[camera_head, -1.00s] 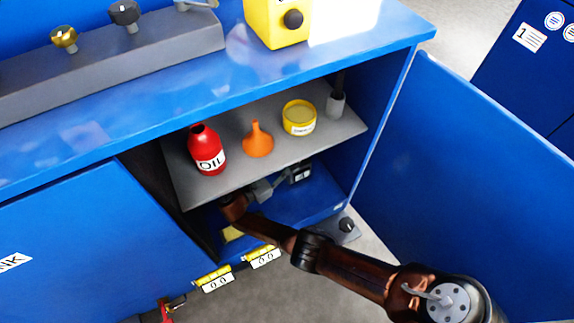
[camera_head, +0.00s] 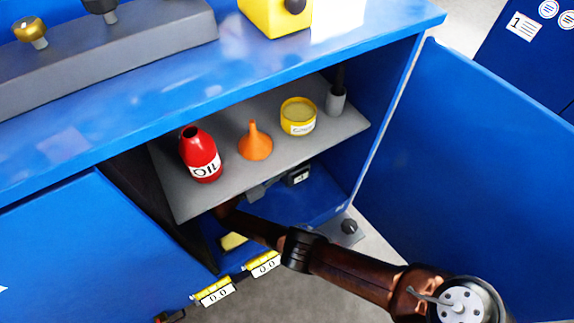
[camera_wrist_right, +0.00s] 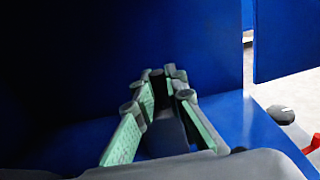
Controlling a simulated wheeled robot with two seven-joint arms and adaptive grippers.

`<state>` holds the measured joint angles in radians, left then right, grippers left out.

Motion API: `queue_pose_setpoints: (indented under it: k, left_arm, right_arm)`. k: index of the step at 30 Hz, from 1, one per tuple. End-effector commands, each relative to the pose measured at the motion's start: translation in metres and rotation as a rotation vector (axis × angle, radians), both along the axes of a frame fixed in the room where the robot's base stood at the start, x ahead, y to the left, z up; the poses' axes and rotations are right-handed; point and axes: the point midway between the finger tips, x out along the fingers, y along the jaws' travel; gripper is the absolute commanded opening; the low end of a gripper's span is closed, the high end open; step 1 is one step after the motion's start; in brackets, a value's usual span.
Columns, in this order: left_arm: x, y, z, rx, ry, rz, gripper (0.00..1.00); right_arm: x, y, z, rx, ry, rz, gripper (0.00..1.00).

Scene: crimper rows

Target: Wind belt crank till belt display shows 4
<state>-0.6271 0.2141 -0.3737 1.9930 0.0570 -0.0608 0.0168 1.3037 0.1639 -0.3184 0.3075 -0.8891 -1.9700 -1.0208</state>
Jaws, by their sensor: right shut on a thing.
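My right arm reaches into the open blue cabinet, under its grey shelf. The right gripper (camera_wrist_right: 164,78) shows green-padded fingers closed on a small dark part, which I take to be the belt crank (camera_wrist_right: 157,76); its shape is mostly hidden. In the head view, the shelf edge partly covers the grey gripper (camera_head: 262,188). A small black box (camera_head: 299,175), perhaps the belt display, sits right of the gripper under the shelf. It bears a pale mark, too small to read surely. My left gripper is not in view.
A red oil bottle (camera_head: 201,155), orange funnel (camera_head: 255,142), yellow tin (camera_head: 298,117) and grey cup (camera_head: 336,101) stand on the shelf (camera_head: 225,187). An open blue door (camera_head: 470,180) bounds the right. Yellow counters (camera_head: 213,292) sit low in front.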

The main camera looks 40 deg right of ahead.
Motion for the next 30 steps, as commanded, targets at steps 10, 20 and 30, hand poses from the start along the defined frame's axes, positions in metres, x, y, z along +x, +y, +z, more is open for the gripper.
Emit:
queue_pose_setpoints:
  k: [10, 20, 30]
  left_arm:
    - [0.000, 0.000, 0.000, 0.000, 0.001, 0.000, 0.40]
    - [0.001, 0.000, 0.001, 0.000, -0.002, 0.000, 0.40]
    - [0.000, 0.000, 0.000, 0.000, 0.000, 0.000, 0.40]
  right_arm:
    - [0.001, 0.000, 0.000, -0.001, 0.000, 0.001, 0.30]
    - [0.001, 0.002, 0.002, 0.002, 0.000, 0.005, 0.30]
    - [0.000, 0.000, 0.035, -0.001, -0.006, 0.000, 0.30]
